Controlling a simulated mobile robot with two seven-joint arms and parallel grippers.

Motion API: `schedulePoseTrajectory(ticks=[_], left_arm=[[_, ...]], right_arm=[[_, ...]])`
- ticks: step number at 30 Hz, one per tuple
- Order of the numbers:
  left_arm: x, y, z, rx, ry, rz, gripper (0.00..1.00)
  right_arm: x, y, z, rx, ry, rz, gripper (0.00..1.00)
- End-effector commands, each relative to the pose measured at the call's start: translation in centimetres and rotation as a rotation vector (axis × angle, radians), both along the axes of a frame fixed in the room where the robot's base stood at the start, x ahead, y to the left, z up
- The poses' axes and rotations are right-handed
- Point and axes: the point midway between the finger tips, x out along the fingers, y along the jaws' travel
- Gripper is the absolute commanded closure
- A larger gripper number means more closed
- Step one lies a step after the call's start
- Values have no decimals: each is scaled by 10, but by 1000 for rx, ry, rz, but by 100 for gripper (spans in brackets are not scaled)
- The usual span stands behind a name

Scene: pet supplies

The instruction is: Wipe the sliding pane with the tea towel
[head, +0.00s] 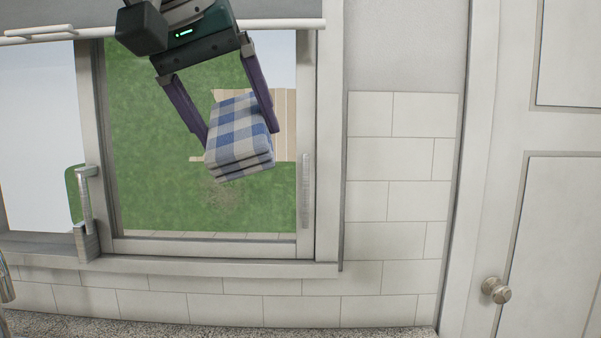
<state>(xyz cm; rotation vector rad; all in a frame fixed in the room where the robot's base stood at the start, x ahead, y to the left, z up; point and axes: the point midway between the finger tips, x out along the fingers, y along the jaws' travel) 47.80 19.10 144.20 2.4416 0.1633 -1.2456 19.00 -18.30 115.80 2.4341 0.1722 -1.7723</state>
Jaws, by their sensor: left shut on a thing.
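My left gripper (238,138) reaches down from the top of the head view. Its two purple fingers are shut on the sides of the tea towel (240,158), a folded blue, white and grey checked stack. The towel is in front of the sliding pane (150,200), at its right half; I cannot tell whether it touches the glass. The pane has a pale frame and shows green grass behind. A faint brownish speckled patch (226,194) shows just below the towel, seemingly on the glass. My right gripper is not in view.
A metal window handle (84,205) stands out left of the pane. A white sill (200,268) runs below, with a speckled counter (240,330) under it. A tap (5,280) shows at the left edge. A white door with a round knob (496,290) is at right.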

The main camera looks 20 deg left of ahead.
Motion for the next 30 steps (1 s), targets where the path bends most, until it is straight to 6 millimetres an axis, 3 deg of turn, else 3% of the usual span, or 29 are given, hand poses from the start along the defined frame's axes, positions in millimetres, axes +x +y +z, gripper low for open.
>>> schedulePoseTrajectory(ticks=[1, 9, 15, 24, 30], left_arm=[[10, 8, -29, -8, -52, 23, 71], [58, 53, -72, -21, -349, 124, 71], [82, 92, -105, -13, -551, 196, 71], [101, 153, -157, 27, -794, 300, 71], [104, 182, -178, 56, -888, 350, 71]], right_arm=[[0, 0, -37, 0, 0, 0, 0], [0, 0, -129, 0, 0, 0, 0], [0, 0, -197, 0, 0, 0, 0], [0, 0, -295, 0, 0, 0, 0], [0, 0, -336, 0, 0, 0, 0]])
